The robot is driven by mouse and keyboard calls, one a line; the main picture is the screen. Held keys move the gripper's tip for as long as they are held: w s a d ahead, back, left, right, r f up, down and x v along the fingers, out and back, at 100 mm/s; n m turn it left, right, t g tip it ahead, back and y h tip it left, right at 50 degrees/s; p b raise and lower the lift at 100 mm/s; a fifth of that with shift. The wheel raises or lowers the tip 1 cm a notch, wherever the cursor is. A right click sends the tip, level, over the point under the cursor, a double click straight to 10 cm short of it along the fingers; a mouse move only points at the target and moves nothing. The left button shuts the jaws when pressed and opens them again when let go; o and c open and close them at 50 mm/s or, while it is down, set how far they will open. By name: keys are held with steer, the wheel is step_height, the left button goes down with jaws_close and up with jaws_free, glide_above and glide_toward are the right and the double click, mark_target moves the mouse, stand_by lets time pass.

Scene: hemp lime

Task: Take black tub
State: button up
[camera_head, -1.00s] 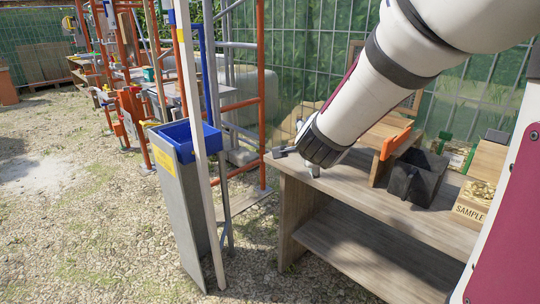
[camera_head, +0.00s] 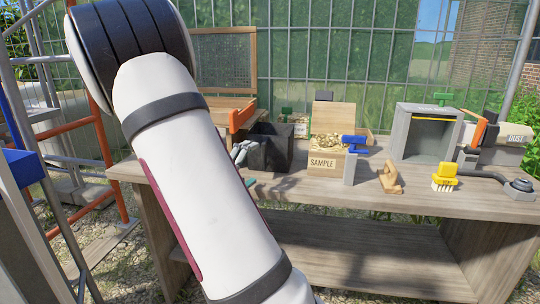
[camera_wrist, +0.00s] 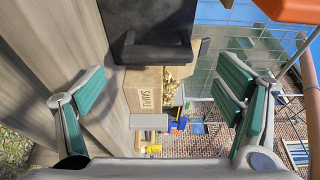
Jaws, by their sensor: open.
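The black tub (camera_head: 268,150) is an open, dark, square-sided container on the wooden bench, left of the box marked SAMPLE (camera_head: 325,160). My gripper (camera_head: 240,152) is mostly hidden behind my arm in the head view; a grey finger shows just at the tub's left side. In the wrist view my gripper (camera_wrist: 162,92) is open, with its green-padded fingers wide apart and nothing between the pads. The tub (camera_wrist: 155,38) shows at the top of that view, ahead of the fingers. I cannot tell whether a finger touches it.
Right of the sample box are a blue-topped tool (camera_head: 354,145), a wooden float (camera_head: 389,178), a yellow brush (camera_head: 444,176) and a grey box (camera_head: 420,135). The front of the bench (camera_head: 320,190) is mostly clear.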

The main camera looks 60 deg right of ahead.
mark_target(264, 154)
steer(key=d, duration=0.2)
steer(key=d+b, duration=0.1)
steer(key=d, duration=0.2)
steer(key=w+d, duration=0.1)
steer(key=d, duration=0.2)
steer(key=shift+d+f+b, duration=0.15)
steer(key=shift+f+b, duration=0.05)
steer(key=shift+b, duration=0.15)
steer(key=c, duration=1.7)
steer(key=shift+r, duration=0.15)
